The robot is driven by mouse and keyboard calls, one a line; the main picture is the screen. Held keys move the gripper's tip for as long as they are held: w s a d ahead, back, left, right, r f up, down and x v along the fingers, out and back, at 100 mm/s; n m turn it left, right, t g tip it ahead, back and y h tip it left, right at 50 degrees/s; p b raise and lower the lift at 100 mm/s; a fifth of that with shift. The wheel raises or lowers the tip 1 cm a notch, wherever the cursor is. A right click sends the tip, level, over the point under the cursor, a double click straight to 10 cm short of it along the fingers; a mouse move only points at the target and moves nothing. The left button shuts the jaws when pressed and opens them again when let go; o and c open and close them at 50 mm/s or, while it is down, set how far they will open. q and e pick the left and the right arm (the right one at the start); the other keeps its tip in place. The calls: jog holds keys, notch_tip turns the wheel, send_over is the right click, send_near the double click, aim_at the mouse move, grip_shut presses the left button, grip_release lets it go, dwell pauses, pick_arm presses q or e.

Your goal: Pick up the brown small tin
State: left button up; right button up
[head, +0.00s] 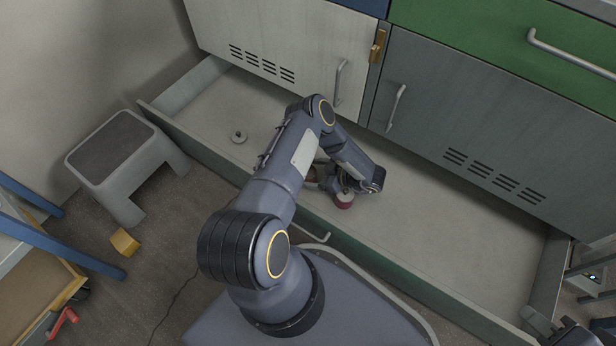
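A small round reddish-brown tin (344,203) with a pale top is inside the open drawer, close to its front wall. My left arm reaches over the drawer, and its gripper (326,180) points down right beside the tin. The forearm and wrist cover most of this gripper, so I cannot tell whether its fingers are open or touch the tin. My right gripper (540,322) is at the bottom right corner, by the drawer's right end and far from the tin. It is partly cut off, and its finger opening is unclear.
The wide drawer (440,215) has low walls and is mostly bare. A small grey disc-like item (239,137) lies in its left part. Cabinet doors (480,110) stand behind. A grey step stool (125,160) and a yellow block (125,242) are on the floor at left.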

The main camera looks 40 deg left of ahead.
pick_arm(q)
jog(key=c, duration=1)
jog(key=shift+c, duration=0.2)
